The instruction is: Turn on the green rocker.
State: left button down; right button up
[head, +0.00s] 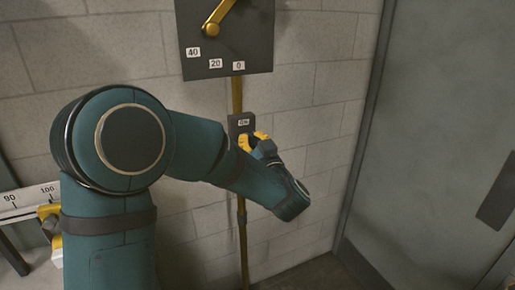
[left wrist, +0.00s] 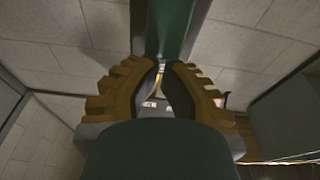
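A dark switch plate (head: 233,126) with an "ON" label is fixed to the wall in the head view. My left gripper (head: 253,141) is at this plate, just below the label, and its yellow fingers and wrist hide most of the plate. In the left wrist view a green surface (left wrist: 172,28), which looks like the rocker, lies just past the tips of my left gripper (left wrist: 162,64). The fingertips are close together with nothing seen held between them. I cannot tell whether they touch the green surface or which way the rocker is tilted. My right gripper is not in view.
A dark panel (head: 245,45) with a yellow lever (head: 217,17) and number labels hangs above the plate. A yellow conduit (head: 238,95) joins them. A white scale (head: 30,197) stands at the lower left. A grey door (head: 430,140) is on the right.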

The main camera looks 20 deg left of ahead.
pick_arm(q)
jog(key=shift+w+a+r, duration=0.1)
jog(key=shift+w+a, duration=0.15)
jog(key=shift+w+a+r+g+h+p, duration=0.15)
jog(key=shift+r+g+h+p, duration=0.3)
jog(key=shift+p, duration=0.75)
jog(key=shift+w+a+r, duration=0.15)
jog(key=shift+w+a, duration=0.15)
jog(key=shift+a, duration=0.1)
jog(key=shift+w, duration=0.1)
